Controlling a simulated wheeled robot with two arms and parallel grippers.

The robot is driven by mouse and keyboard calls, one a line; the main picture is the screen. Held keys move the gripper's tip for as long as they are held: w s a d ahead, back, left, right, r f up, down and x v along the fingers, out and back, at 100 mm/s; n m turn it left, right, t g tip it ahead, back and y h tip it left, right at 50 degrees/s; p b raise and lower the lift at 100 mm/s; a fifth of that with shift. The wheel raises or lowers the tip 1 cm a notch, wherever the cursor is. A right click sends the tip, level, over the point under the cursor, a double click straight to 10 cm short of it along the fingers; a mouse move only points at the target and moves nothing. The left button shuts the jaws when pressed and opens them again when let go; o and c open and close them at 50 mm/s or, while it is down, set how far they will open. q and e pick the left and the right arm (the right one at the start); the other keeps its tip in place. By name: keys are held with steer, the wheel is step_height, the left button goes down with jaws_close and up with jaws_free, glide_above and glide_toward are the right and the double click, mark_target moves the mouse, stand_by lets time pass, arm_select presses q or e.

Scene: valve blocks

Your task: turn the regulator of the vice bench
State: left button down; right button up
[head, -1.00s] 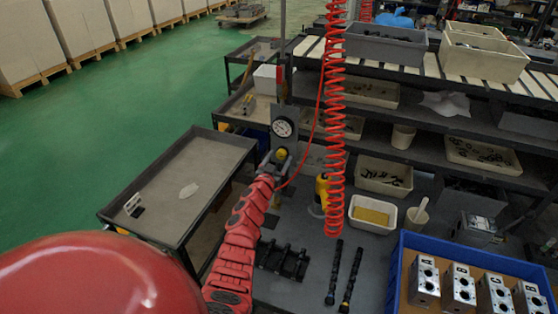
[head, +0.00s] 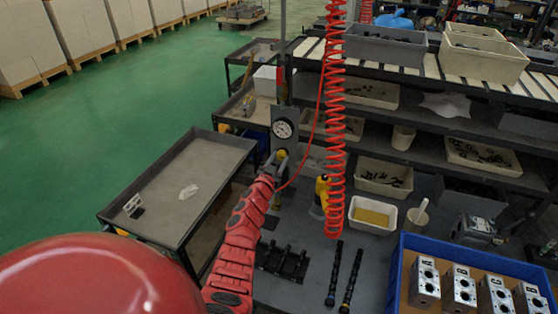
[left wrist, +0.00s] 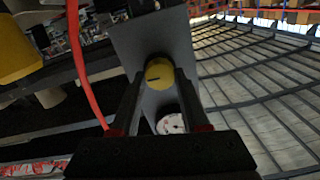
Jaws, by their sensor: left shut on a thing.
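The yellow regulator knob (head: 282,153) sits on a grey upright plate, just below a round white pressure gauge (head: 283,129). My left gripper (head: 277,161) reaches up to it from below at the end of my red arm. In the left wrist view, the two dark fingers of the left gripper (left wrist: 159,86) stand on either side of the yellow knob (left wrist: 159,72) and are shut on it. A dark mark shows on the knob's face. The gauge (left wrist: 171,124) shows partly between the fingers. My right gripper is in neither view.
A coiled red hose (head: 334,120) hangs just right of the regulator. A yellow-and-black tool (head: 321,190) stands on the bench nearby. A blue crate (head: 396,268) with lettered metal valve blocks is at the lower right. A grey-topped cart (head: 190,180) stands left.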

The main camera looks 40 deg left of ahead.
arm_select(q)
steer(key=m+b, duration=0.2)
steer(key=m, duration=0.1)
steer(key=shift+f+m, duration=0.15)
steer(key=shift+m, duration=0.25)
steer(key=shift+m+b, duration=1.15)
steer(key=shift+m, duration=1.15)
steer(key=shift+c, duration=2)
jaws_free()
